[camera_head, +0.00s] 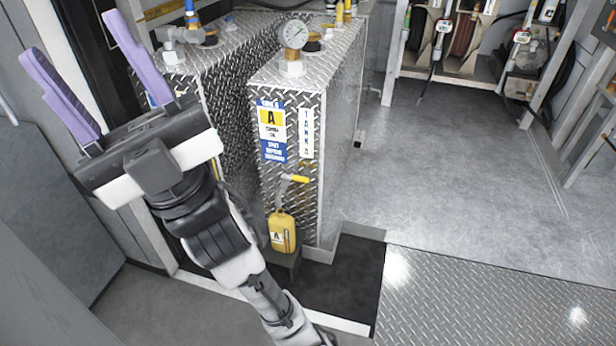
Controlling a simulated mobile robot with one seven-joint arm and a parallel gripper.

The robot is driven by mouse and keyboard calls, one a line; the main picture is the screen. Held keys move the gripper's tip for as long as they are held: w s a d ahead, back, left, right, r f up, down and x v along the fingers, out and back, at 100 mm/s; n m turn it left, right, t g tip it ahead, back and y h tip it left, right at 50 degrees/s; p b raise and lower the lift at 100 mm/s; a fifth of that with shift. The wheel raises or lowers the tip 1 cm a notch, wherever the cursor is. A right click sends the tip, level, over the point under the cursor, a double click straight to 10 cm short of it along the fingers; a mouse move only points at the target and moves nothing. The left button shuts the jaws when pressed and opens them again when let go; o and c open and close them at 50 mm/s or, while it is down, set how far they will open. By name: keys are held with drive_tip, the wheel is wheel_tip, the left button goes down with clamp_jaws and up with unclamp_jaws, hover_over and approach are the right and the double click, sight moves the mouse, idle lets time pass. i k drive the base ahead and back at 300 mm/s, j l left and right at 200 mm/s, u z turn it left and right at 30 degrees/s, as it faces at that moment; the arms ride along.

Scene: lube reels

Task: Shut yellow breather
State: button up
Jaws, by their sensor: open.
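My gripper (70,36) is at the upper left, its two purple fingers spread wide and empty. It is raised and points up and away, left of the diamond-plate tanks. A yellow upright fitting (340,13) stands at the back of the tank labelled A (338,100), at the top edge. The gripper appears apart from both fittings.
A round gauge (294,35) stands on tank A. A yellow-handled valve (295,179) and a yellow jug (282,232) are at its front. Hose reels (463,35) stand at the back right. The grey floor (450,150) right of the tanks is clear.

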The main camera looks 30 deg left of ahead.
sight(327, 28)
drive_tip(key=i+l+u, duration=0.1)
drive_tip(key=u, duration=0.3)
drive_tip(key=i+l+u, duration=0.15)
drive_tip(key=u, duration=0.25)
drive_tip(key=i+l+u, duration=0.2)
drive_tip(key=u, duration=0.2)
drive_tip(key=i+l+u, duration=0.15)
drive_tip(key=l, duration=0.15)
drive_tip(key=i+l+u, duration=0.1)
drive_tip(key=l, duration=0.25)
drive_tip(key=i+l+u, duration=0.15)
drive_tip(key=l, duration=0.2)
drive_tip(key=i+l, duration=0.15)
drive_tip(key=l, duration=0.2)
drive_tip(key=i+l, duration=0.1)
drive_tip(key=l, duration=0.2)
drive_tip(key=i+l, duration=0.15)
drive_tip(key=l, duration=0.2)
drive_tip(key=i+l, duration=0.15)
drive_tip(key=l, duration=0.15)
drive_tip(key=i+l, duration=0.1)
drive_tip(key=l, duration=0.25)
drive_tip(key=j+u, duration=0.05)
